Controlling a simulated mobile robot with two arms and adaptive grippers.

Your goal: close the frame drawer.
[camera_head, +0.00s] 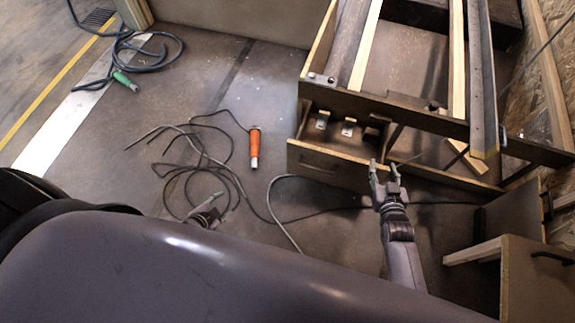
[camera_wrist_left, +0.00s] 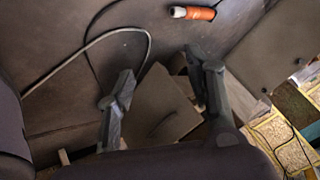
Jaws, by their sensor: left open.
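The frame drawer (camera_head: 335,171) is pulled out under the wooden frame in the head view. My left gripper (camera_head: 207,212) is low on the left, away from the drawer and partly hidden behind my body. In the left wrist view its fingers (camera_wrist_left: 160,92) are spread, with nothing held. A brown panel with a handle (camera_wrist_left: 160,112) shows beyond them.
An orange tool (camera_head: 254,146) and looped dark cables (camera_head: 200,165) lie on the floor left of the drawer. A green-ended cable (camera_head: 126,81) lies farther left. A handled brown panel (camera_head: 538,282) stands at lower right. Open floor lies left of the frame.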

